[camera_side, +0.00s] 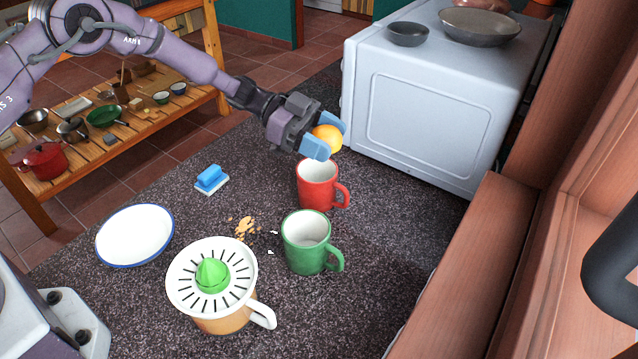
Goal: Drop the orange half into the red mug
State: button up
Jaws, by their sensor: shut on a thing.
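My gripper (325,139) has blue fingertips and is shut on the orange half (328,137). It holds the orange half in the air, just above and slightly right of the red mug (316,189) in the picture. The orange half is partly hidden by a fingertip. The red mug stands upright on the dark speckled counter, its handle to the right. Its mouth is open and the visible inside is pale; the nearer fingertip overlaps its far rim in this view. I cannot tell the exact height of the fruit over the mug.
A green mug (305,243) stands in front of the red mug. A white appliance (430,110) stands behind.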

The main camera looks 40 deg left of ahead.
jog(key=shift+f, duration=1.05)
jog(key=o, duration=1)
jog(key=shift+a, duration=0.1)
jog(key=v, duration=1.2)
jog(key=shift+s+a+r, duration=0.1)
jog(key=shift+a+r, duration=0.1)
jog(key=shift+a, duration=0.15)
